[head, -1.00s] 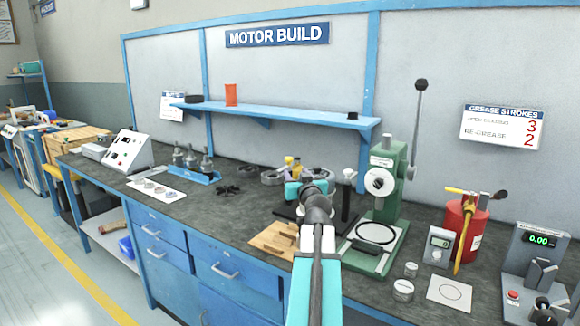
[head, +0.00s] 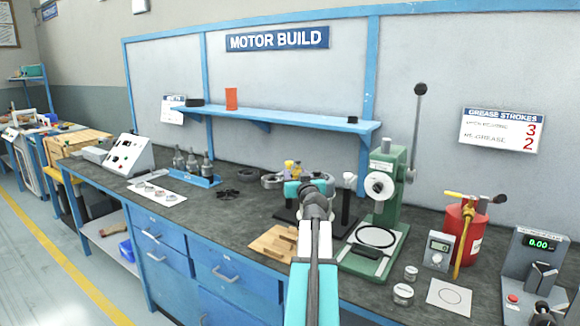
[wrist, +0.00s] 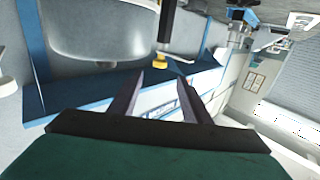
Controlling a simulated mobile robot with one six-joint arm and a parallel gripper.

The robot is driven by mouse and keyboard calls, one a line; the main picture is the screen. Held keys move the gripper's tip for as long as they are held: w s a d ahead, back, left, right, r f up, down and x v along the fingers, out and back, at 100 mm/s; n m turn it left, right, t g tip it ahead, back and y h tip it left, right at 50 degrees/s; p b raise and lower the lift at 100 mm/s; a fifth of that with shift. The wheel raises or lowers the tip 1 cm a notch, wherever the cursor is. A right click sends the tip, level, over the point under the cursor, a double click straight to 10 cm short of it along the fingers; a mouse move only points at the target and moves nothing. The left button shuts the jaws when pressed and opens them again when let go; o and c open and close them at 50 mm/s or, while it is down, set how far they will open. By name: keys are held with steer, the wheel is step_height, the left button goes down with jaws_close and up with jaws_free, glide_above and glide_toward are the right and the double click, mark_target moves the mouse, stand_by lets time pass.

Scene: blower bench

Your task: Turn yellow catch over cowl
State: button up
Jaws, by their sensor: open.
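A small yellow part (head: 289,166), which I take for the catch, shows at the back of the bench just left of my arm's end in the head view. In the wrist view a yellow part (wrist: 162,61) stands just beyond my fingertips, beside a large grey rounded body (wrist: 95,30) that may be the cowl. My gripper (wrist: 160,82) is open, with nothing between its fingers. The yellow part appears apart from both fingers. In the head view my own arm hides the fingers and most of the blower, so I cannot tell how the catch is turned.
A green arbor press (head: 392,185) stands close to the right of my arm. A wooden block (head: 273,243) lies in front. A blue shelf (head: 290,118) runs along the wall above. A red grease can (head: 463,232) stands farther right.

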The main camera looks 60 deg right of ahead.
mark_target(290, 165)
steer(key=shift+p+x, duration=0.55)
steer(key=shift+x, duration=4.6)
jaws_close()
